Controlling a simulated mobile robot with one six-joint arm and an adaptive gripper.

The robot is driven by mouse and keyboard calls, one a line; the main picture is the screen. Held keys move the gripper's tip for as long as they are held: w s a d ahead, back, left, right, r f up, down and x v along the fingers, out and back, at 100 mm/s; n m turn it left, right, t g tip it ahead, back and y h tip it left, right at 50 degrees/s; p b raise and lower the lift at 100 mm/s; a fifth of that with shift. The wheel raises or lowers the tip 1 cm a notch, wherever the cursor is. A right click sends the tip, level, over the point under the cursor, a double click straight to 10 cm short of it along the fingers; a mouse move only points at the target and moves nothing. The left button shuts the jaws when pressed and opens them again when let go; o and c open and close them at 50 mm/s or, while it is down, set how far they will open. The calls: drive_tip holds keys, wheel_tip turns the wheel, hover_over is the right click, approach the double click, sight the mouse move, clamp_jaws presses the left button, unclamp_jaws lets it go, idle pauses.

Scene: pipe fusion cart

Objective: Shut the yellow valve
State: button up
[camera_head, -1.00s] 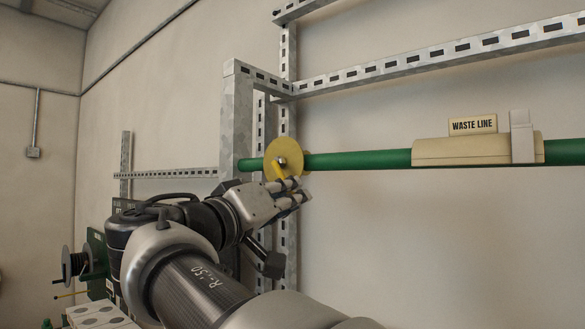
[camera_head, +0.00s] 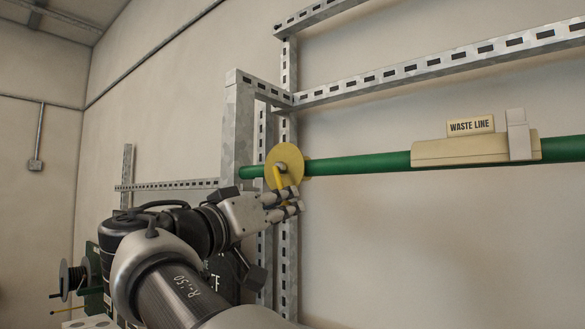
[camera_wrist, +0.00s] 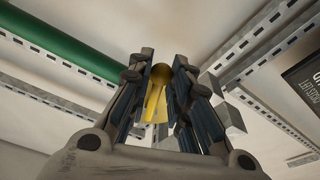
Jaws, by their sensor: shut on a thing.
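The yellow valve (camera_head: 291,157) has a round yellow disc on the green pipe, beside the upright metal strut. Its yellow lever (camera_head: 278,180) points down from the hub, roughly across the pipe. My gripper (camera_head: 296,203) is at the lower end of the lever, with its fingers around it. In the wrist view the yellow lever (camera_wrist: 153,101) shows between the two fingers of my gripper (camera_wrist: 161,72), and part of the disc shows behind. The lever's lower end is partly hidden by the fingers.
The green pipe (camera_head: 370,162) runs right along the wall to a beige cover (camera_head: 460,150) under a "WASTE LINE" sign (camera_head: 471,125). Slotted metal struts (camera_head: 430,67) frame the wall above and left. A cable reel (camera_head: 75,278) stands at lower left. The wall below the pipe is clear.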

drive_tip(key=shift+w+a+f+m+h+b, duration=0.3)
drive_tip(key=shift+w+a+m+b, duration=0.1)
drive_tip(key=shift+m, duration=0.4)
drive_tip(key=shift+r+m, duration=0.1)
drive_tip(key=shift+m, duration=0.2)
drive_tip(key=shift+a, duration=0.1)
drive_tip(key=shift+w+a+m+g+h, duration=0.2)
drive_tip(key=shift+w+a+m, duration=0.1)
drive_tip(key=shift+m, duration=0.35)
drive_tip(key=shift+w+a+m+g+h, duration=0.15)
drive_tip(key=shift+a+m+g, duration=0.1)
drive_tip(key=shift+m, duration=0.4)
drive_tip(key=shift+w+a+m, duration=0.1)
drive_tip(key=shift+a+m, duration=0.05)
drive_tip(key=shift+m, duration=0.25)
drive_tip(key=o, duration=2)
drive_tip(key=shift+c, duration=0.2)
